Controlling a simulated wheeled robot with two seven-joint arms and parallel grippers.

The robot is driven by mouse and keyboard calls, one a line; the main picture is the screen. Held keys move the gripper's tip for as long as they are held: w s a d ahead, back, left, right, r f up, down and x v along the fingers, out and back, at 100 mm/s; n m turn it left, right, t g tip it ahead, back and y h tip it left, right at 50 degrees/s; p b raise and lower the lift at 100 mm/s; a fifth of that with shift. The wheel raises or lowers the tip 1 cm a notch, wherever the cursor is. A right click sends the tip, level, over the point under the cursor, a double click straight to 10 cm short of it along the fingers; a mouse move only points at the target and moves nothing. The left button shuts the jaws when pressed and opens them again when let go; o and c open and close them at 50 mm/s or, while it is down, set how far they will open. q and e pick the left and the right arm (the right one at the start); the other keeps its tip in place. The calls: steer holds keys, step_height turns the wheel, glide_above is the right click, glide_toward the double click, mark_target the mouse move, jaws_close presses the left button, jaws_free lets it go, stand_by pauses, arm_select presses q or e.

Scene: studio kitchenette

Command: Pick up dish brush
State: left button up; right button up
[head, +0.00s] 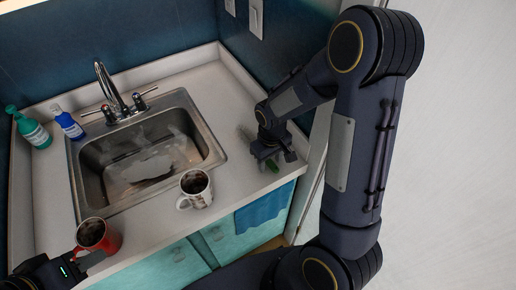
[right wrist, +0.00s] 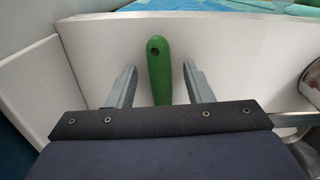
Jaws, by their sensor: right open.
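The dish brush shows as a green handle (right wrist: 160,70) with a hole near its end in the right wrist view. In the head view a bit of its green handle (head: 272,165) shows at the counter's right front, under my right gripper (head: 277,154). My right gripper is open. In the right wrist view its two fingers (right wrist: 160,82) stand on either side of the handle, with a gap on both sides. The brush's far part is hidden behind the gripper body. My left gripper (head: 82,262) is at the lower left of the head view, by the red mug; its jaws are unclear.
A red mug (head: 93,236) and a patterned white mug (head: 195,187) with dark contents stand on the counter (head: 235,182) before the sink (head: 140,165). A green bottle (head: 33,132) and a blue bottle (head: 68,124) stand left of the faucet (head: 113,95).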

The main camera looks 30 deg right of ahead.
jaws_close()
steer(key=shift+r, duration=0.15)
steer(key=shift+r, duration=0.25)
step_height(320, 180, up, 2)
steer(key=shift+r, duration=0.25)
steer(key=s+a+r, duration=0.2)
steer(key=s+r, duration=0.3)
steer(key=s, duration=0.1)
steer(key=s+a+r, duration=0.2)
steer(key=s+r, duration=0.2)
steer(key=s, duration=0.3)
steer(key=shift+s+a+r, duration=0.15)
steer(key=shift+a+r, duration=0.15)
steer(key=shift+r, duration=0.05)
